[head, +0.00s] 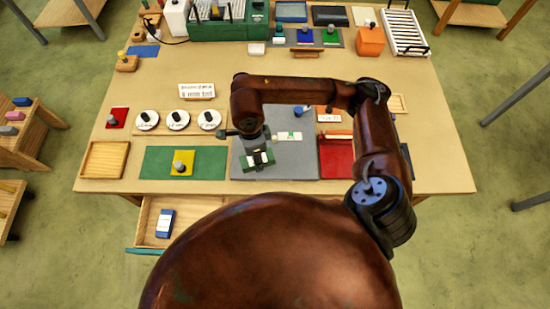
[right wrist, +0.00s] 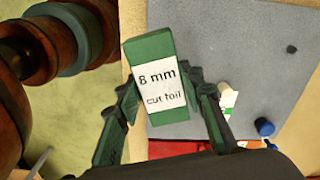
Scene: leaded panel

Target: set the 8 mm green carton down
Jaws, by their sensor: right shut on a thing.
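The green carton (right wrist: 158,88) has a white label reading "8 mm cut foil". My right gripper (right wrist: 163,82) is shut on it, a finger at each side. In the head view the carton (head: 265,161) and my right gripper (head: 257,152) are over the left front part of the grey mat (head: 302,166). I cannot tell whether the carton's underside touches the mat. My left gripper is not in view.
A white card with a green mark (head: 290,138) lies on the grey mat. A green mat with a yellow square (head: 183,162) is to the left, a red tray (head: 334,160) to the right. An open drawer (head: 147,222) juts out in front.

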